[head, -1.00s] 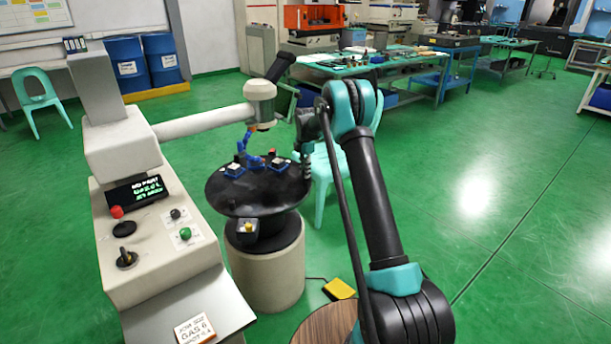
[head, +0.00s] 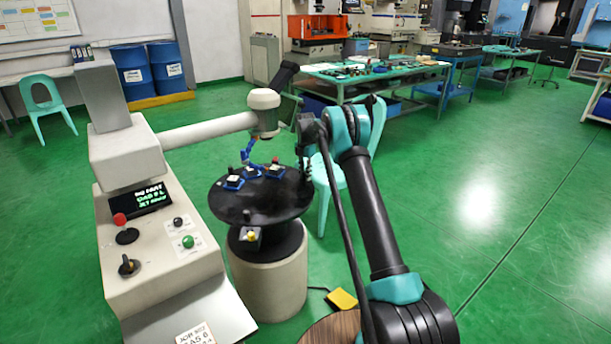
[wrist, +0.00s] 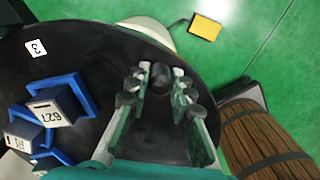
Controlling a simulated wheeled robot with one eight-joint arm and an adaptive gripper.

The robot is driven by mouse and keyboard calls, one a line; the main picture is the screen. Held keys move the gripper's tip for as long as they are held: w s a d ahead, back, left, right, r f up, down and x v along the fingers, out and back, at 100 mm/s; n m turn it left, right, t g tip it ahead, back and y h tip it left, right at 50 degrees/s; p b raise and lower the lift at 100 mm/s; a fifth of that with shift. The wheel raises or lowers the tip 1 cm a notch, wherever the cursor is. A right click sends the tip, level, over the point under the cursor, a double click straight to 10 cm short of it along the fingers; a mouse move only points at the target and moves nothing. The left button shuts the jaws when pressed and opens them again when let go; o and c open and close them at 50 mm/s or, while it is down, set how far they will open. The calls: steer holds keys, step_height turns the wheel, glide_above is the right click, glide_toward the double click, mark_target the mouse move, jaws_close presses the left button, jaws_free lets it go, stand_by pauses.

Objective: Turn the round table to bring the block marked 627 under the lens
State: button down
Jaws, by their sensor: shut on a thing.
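The round table (head: 258,213) is a black disc on a pale pedestal, with several blocks in blue holders on its far half. In the wrist view, the block marked 627 (wrist: 55,106) sits in a blue holder left of my gripper (wrist: 160,82). My gripper is shut on a dark upright peg (wrist: 159,73) near the table's rim. In the head view my arm partly hides my gripper (head: 304,166) at the table's right edge. The lens head (head: 264,112) hangs over the far part of the table; the numbers are unreadable there.
A pale console (head: 155,225) with a lit screen and knobs stands at the left. A yellow pedal (head: 342,299) lies on the floor. A turquoise chair (head: 325,185) stands behind my arm.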

mark_target(307, 196)
steer(key=c, duration=1.3)
jaws_free()
steer(key=shift+s+d+m, duration=0.2)
steer(key=shift+s+m, duration=0.1)
steer(key=shift+s, duration=0.25)
steer(key=s+m, duration=0.2)
steer(key=s, duration=0.2)
steer(key=s+m, duration=0.2)
steer(key=s, duration=0.1)
steer(key=s+m, duration=0.2)
steer(key=s, duration=0.2)
steer(key=shift+s+m, duration=0.3)
step_height(307, 196, up, 18)
steer(key=shift+s+d+r+m+t, duration=0.1)
steer(key=shift+s+d+m+t, duration=0.15)
steer(key=shift+s+d+m, duration=1.3)
steer(key=shift+s+d+f+m+t, duration=0.15)
steer(key=shift+s+d+m, duration=0.4)
steer(key=shift+s, duration=2)
steer(key=shift+s+d+r+m+t, duration=0.15)
steer(key=shift+s+d+m+t, duration=0.15)
steer(key=shift+s+d+m, duration=1.25)
